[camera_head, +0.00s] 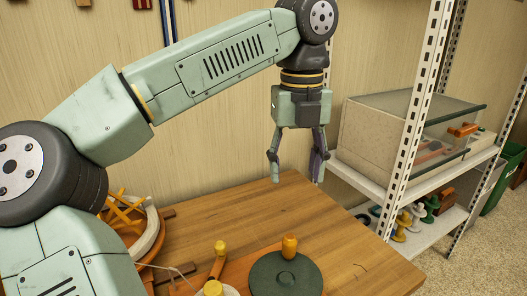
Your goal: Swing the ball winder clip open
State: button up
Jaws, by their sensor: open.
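My gripper (296,176) is open and empty. It points down above the far edge of the wooden table (345,240). A dark green disc (285,276) with an orange knob (289,247) lies on the table, nearer the camera than my gripper. Left of it is a wooden peg with a yellow top (220,248), and a second yellow knob (213,288) is cut by the bottom edge. These may be parts of the ball winder. I cannot tell which part is the clip.
A round wooden frame with orange spokes (124,212) stands at the table's left, partly behind my arm. A white metal shelf (400,188) stands right of the table, with a glass-fronted case (385,132) and several coloured spools below. The table's right part is clear.

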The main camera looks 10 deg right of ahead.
aim_at(220, 248)
jog(key=k, duration=0.95)
